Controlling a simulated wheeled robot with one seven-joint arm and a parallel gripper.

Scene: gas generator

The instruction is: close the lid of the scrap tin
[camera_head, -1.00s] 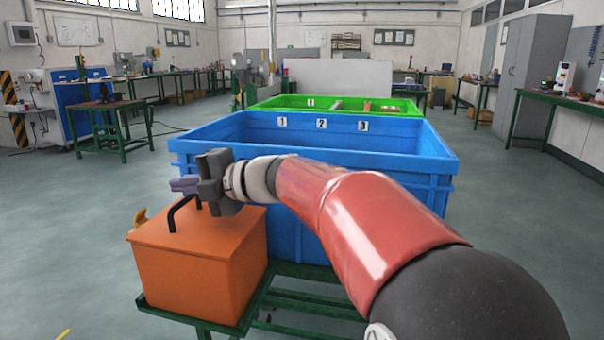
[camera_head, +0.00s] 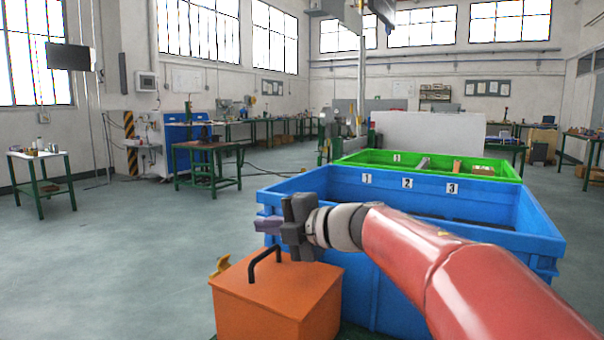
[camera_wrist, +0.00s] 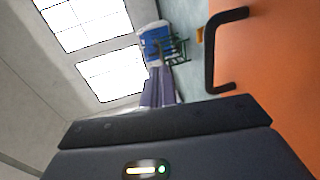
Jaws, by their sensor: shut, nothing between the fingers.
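The scrap tin is an orange box (camera_head: 275,315) at the lower middle of the head view. Its orange lid (camera_head: 290,280) lies flat across the top, with no gap that I can see. A black bar handle (camera_head: 265,262) stands on the lid, and it also shows in the wrist view (camera_wrist: 211,50) against the orange lid (camera_wrist: 275,60). A yellow-orange latch-like piece (camera_head: 219,266) sticks up at the tin's left rear edge. My gripper (camera_head: 268,226) is shut and empty, above the handle and apart from it, pointing left. Its fingers show in the wrist view (camera_wrist: 158,88).
A large blue bin (camera_head: 460,250) labelled 1, 2, 3 stands right behind the tin, under my arm. A green bin (camera_head: 440,168) is behind it. Open floor (camera_head: 110,240) lies to the left, with a green workbench (camera_head: 208,165) farther back.

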